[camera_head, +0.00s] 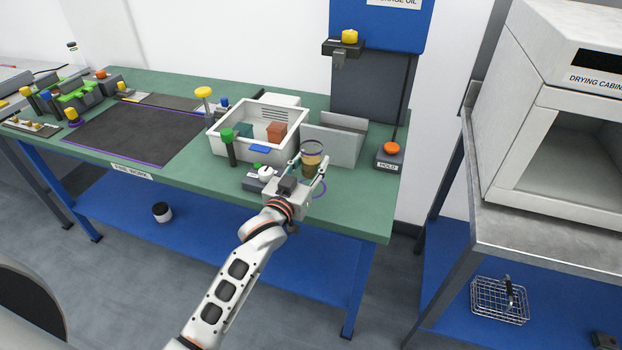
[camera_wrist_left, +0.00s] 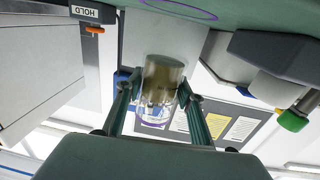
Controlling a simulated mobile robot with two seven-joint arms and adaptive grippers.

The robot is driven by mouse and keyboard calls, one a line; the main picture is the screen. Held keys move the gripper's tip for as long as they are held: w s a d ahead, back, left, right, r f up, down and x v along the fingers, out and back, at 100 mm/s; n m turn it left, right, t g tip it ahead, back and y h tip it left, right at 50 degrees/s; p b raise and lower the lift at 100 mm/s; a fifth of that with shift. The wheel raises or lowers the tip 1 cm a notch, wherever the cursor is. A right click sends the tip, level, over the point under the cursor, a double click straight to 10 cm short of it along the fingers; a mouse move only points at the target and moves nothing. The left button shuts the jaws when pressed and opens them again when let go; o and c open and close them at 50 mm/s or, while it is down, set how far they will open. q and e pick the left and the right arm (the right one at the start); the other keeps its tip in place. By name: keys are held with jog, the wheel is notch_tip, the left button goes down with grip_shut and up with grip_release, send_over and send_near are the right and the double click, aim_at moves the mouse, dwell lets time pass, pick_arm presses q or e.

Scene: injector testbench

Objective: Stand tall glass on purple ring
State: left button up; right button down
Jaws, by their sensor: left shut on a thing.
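The tall glass (camera_head: 311,160) is clear at its rim and holds brownish contents lower down. My left gripper (camera_head: 307,172) is shut on it, with a finger on each side. In the left wrist view, which shows the scene upside down, the glass (camera_wrist_left: 160,85) sits between the two fingers (camera_wrist_left: 158,98). The purple ring (camera_head: 324,190) lies flat on the green bench top near the front edge, partly hidden behind my gripper. In the wrist view part of the ring (camera_wrist_left: 203,18) shows on the bench, and the glass appears apart from it. My right gripper is not in view.
A white bin (camera_head: 222,150) with coloured blocks stands left of the glass. A grey angled holder (camera_head: 345,145) is behind the glass. A HOLD button box (camera_head: 390,158) stands to the right. The bench's front right corner is clear.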

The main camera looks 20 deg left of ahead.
aim_at(311, 176)
pick_arm(q)
jog(key=shift+f+b, duration=0.5)
jog(key=shift+f, duration=1.8)
jog(key=shift+f, duration=0.2)
jog(key=o, duration=1.1)
jog(key=shift+r, duration=0.1)
